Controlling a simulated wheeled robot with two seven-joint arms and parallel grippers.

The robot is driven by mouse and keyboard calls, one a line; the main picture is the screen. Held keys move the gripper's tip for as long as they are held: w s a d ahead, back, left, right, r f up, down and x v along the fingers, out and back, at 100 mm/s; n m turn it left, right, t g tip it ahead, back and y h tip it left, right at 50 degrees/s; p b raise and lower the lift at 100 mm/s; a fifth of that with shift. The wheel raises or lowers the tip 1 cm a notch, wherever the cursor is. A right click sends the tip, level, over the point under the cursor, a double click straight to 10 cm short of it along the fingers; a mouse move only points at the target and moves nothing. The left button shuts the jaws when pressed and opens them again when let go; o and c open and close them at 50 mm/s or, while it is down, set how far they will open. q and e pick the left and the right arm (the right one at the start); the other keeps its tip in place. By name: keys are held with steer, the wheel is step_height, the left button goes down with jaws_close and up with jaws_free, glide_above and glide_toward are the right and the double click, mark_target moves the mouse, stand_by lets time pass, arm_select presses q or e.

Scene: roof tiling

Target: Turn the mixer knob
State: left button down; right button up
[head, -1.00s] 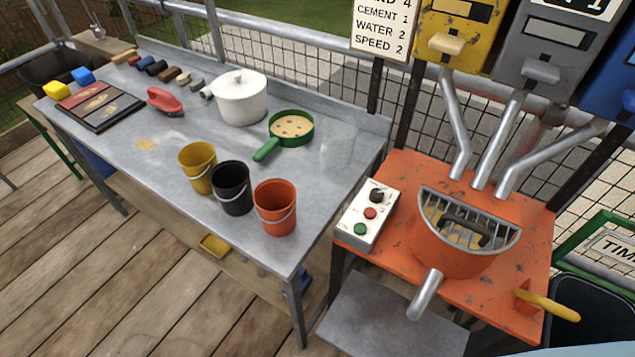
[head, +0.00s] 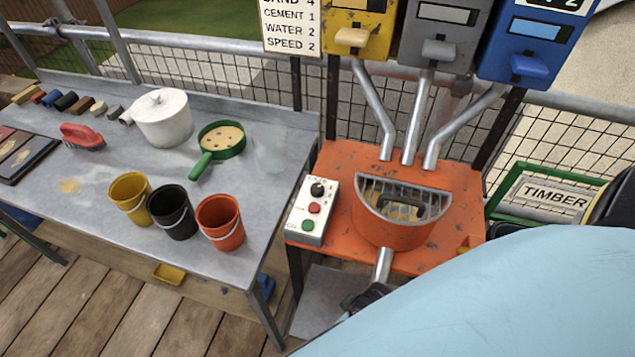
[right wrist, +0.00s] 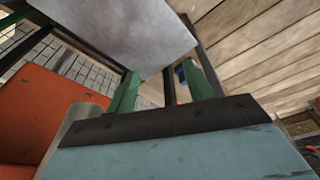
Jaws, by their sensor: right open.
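The mixer knob (head: 318,189) is a small black dial at the top of a pale control box (head: 310,218). Below it on the box are a red button (head: 314,208) and a green button (head: 308,225). The box stands on the orange mixer stand (head: 460,200), left of the round orange mixer (head: 388,229). My right gripper shows two green fingers, apart and empty, in the right wrist view (right wrist: 165,88). In the head view my pale blue right arm fills the lower right, its dark end near the spout, below the box. The left gripper is out of view.
A metal spout (head: 383,265) sticks out below the mixer. Three buckets, yellow (head: 130,198), black (head: 173,212) and orange (head: 220,222), stand on the grey table (head: 100,215) to the left. Grey pipes (head: 416,115) come down behind the mixer. A recipe sign (head: 290,25) hangs above.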

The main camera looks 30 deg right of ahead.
steer(key=w+a+r+n+y+p, duration=0.1)
steer(key=w+r, duration=0.5)
steer(key=r, duration=0.4)
steer(key=w+a+r+n, duration=0.1)
steer(key=w+a+r, duration=0.1)
steer(key=w+r, duration=0.6)
steer(key=shift+g, duration=0.7)
steer(key=w+d+r, duration=0.1)
steer(key=w, duration=0.1)
steer(key=w+d+r, duration=0.1)
steer(key=w+r, duration=0.1)
steer(key=w+d+r, duration=0.1)
steer(key=w+r, duration=0.1)
steer(key=shift+w+d, duration=0.1)
steer(key=shift+d, duration=0.3)
step_height(320, 180, up, 8)
steer(key=m+g+h, duration=0.1)
glide_above(318, 187)
step_height(318, 187, down, 14)
steer(key=shift+r+b, duration=0.25)
steer(key=shift+b, duration=0.5)
steer(key=shift+c, duration=0.2)
